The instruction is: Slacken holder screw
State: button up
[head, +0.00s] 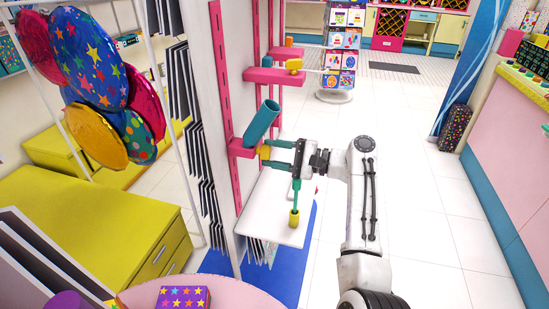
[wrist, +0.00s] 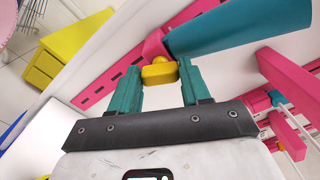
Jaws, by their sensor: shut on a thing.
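A teal tube holder (head: 262,121) sits tilted on a pink bracket (head: 240,148) on the white wall panel. In the wrist view, the teal tube (wrist: 235,32) and pink bracket (wrist: 155,46) lie just beyond my fingers. A yellow holder screw (wrist: 159,72) sticks out below the tube and shows small in the head view (head: 265,152). My gripper (wrist: 160,80) has its two teal fingers on either side of the screw's head, shut on it. The screw's shaft is hidden.
A teal rod with a yellow end (head: 294,218) stands or hangs over a white shelf (head: 265,222); I cannot tell which. Above is another pink bracket (head: 272,77) with a yellow knob. Balloons (head: 95,70) and a yellow cabinet (head: 100,220) are left. The floor right is open.

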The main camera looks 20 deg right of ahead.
jog(key=shift+f+n, duration=0.1)
jog(key=shift+n, duration=0.4)
jog(key=o, duration=1.1)
jog(key=shift+c, duration=0.2)
jog(key=b+v, duration=0.1)
jog(key=v, duration=1)
jog(key=shift+b, duration=0.35)
